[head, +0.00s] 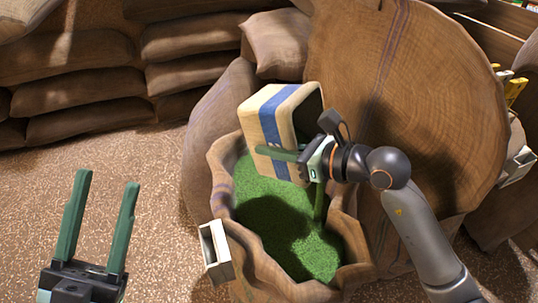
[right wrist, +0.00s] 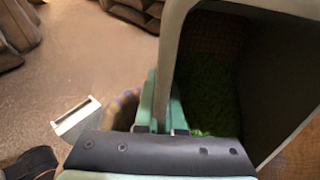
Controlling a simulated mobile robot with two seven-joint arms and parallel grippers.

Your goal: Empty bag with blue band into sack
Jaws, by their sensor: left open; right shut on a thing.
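The bag with the blue band (head: 268,118) is tan and boxy. My right gripper (head: 300,157) is shut on its wall and holds it tilted over the sack. In the right wrist view the bag's open mouth (right wrist: 262,35) faces the camera, with green grains inside. The open sack (head: 221,177) is brown burlap and holds green grains (head: 290,235). My right gripper (right wrist: 163,105) also shows at the bag's edge in the wrist view. My left gripper (head: 98,222) is open and empty, left of the sack.
A white box-like piece (head: 214,250) sits at the sack's left rim. Stacked full sacks (head: 75,108) line the back left. A large upright burlap sack (head: 420,100) stands behind my right arm. The floor (head: 130,160) at left is clear.

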